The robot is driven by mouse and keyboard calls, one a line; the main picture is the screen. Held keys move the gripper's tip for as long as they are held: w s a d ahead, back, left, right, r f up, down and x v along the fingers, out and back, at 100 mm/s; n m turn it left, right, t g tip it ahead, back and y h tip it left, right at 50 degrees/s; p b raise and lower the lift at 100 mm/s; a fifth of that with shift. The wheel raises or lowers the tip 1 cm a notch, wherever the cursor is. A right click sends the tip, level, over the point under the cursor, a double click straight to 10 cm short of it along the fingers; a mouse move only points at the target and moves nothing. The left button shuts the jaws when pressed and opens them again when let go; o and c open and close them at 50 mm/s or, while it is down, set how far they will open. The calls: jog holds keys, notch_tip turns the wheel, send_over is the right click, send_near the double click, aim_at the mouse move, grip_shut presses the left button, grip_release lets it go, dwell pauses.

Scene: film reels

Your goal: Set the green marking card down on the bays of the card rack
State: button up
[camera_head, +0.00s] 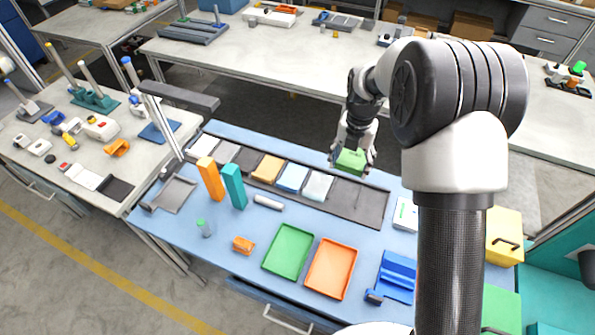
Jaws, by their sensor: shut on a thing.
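My gripper (354,150) is at the far side of the blue table, shut on the green marking card (350,161). The card hangs above the back edge of the card rack (362,205), toward its right part; I cannot tell the exact gap. The rack is a long dark tray running from the upper left to the right. Its left and middle bays hold several cards, among them an orange card (267,169), a light blue card (292,177) and a whitish card (318,185). The right part of the rack looks bare and dark.
In front of the rack stand an upright orange block (210,179) and a teal block (234,186). A green tray (288,251) and an orange tray (331,268) lie nearer. A blue holder (397,274) is at the right. My arm hides part of the right side.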

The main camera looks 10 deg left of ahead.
aim_at(340, 207)
jog(key=shift+f, duration=0.35)
notch_tip(340, 207, down, 19)
jog(key=b, duration=0.3)
jog(key=shift+f+b, duration=0.1)
jog(key=shift+b, duration=0.3)
jog(key=shift+f, duration=0.1)
jog(key=shift+f, duration=0.2)
jog(key=o, duration=0.9)
jog(key=shift+r, duration=0.1)
notch_tip(340, 207, up, 12)
jog(key=p, duration=0.2)
jog(key=shift+r, duration=0.25)
